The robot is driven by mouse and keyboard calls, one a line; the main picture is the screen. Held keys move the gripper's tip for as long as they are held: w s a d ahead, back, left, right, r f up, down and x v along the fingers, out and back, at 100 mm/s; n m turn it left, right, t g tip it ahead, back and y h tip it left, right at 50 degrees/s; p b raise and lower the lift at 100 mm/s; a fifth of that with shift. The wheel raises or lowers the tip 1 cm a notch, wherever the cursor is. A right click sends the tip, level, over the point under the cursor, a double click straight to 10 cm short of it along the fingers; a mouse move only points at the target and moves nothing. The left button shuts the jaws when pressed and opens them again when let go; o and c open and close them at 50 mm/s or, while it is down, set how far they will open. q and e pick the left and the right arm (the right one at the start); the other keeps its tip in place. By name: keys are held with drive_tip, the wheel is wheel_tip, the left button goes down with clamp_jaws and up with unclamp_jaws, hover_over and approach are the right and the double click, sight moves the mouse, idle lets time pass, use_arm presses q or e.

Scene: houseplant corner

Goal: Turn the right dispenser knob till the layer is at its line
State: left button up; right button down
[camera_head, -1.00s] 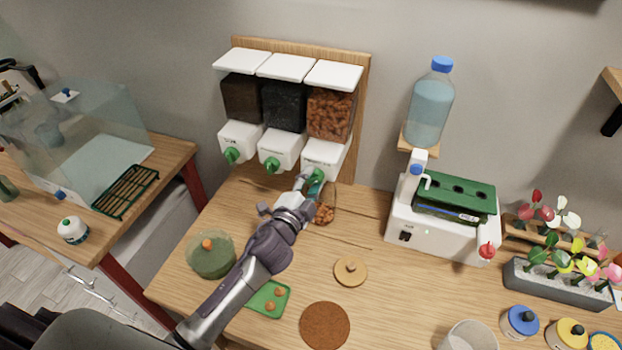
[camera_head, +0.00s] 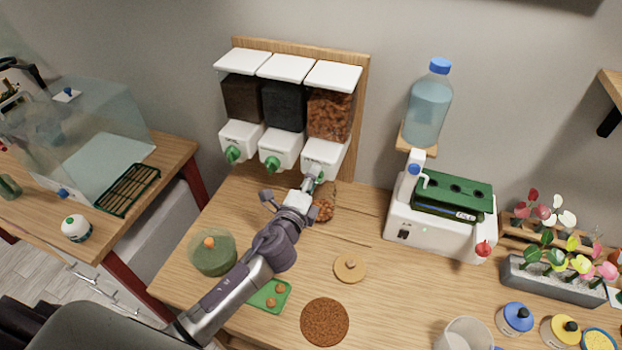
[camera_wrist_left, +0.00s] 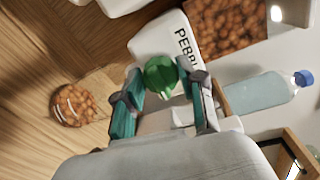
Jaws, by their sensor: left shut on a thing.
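The right dispenser (camera_head: 322,155) is a white box on the wall board, with brown pebbles in its clear hopper. In the left wrist view its front (camera_wrist_left: 165,38) reads "PEBB…". Its green knob (camera_wrist_left: 160,75) sits between the two teal-padded fingers of my left gripper (camera_wrist_left: 163,92), which is shut on it. In the head view my left gripper (camera_head: 311,184) hides most of this knob. A clear glass jar (camera_wrist_left: 75,103) with brown pebbles stands under the dispenser, partly behind my gripper in the head view. I cannot make out a line on it. My right gripper is out of view.
Two more dispensers with green knobs (camera_head: 233,155) hang to the left. A white device (camera_head: 440,225) and a water bottle (camera_head: 428,110) stand right. A wooden lid (camera_head: 350,268), brown disc (camera_head: 325,322), green tray (camera_head: 270,296) and green-tinted bowl (camera_head: 212,252) lie in front.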

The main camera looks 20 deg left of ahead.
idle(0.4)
use_arm(q)
drive_tip(key=o, duration=1.1)
drive_tip(key=shift+o, duration=0.2)
drive_tip(key=s+r, duration=0.1)
drive_tip(key=s, duration=1.1)
drive_tip(key=shift+a, duration=0.2)
